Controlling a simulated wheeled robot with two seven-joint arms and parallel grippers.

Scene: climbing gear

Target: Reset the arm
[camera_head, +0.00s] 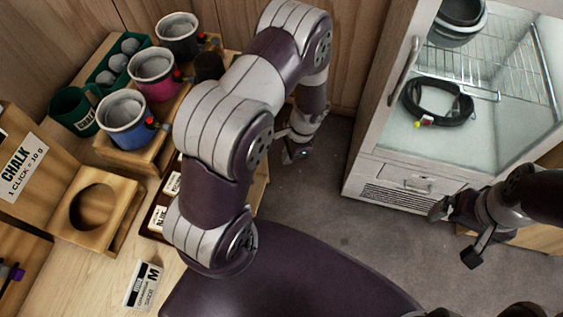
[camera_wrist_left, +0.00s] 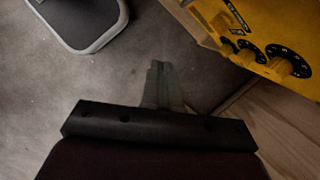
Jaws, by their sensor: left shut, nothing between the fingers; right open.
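My left arm reaches in from the left over the counter and bends down past its far edge. My left gripper (camera_head: 296,154) hangs low over the grey floor, between the counter and the white cabinet. In the left wrist view its fingers (camera_wrist_left: 160,85) are together with nothing between them. My right gripper (camera_head: 453,234) is at the right in the head view, in front of the white cabinet. It is open and empty, with its fingers spread apart.
Chalk pots stand on wooden blocks on the counter (camera_head: 70,270), including a blue one (camera_head: 123,125). A glass-topped cabinet (camera_head: 385,190) holds a black strap (camera_head: 437,108). A yellow device with dials (camera_wrist_left: 240,35) shows in the left wrist view. Grey floor (camera_head: 330,215) lies open between.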

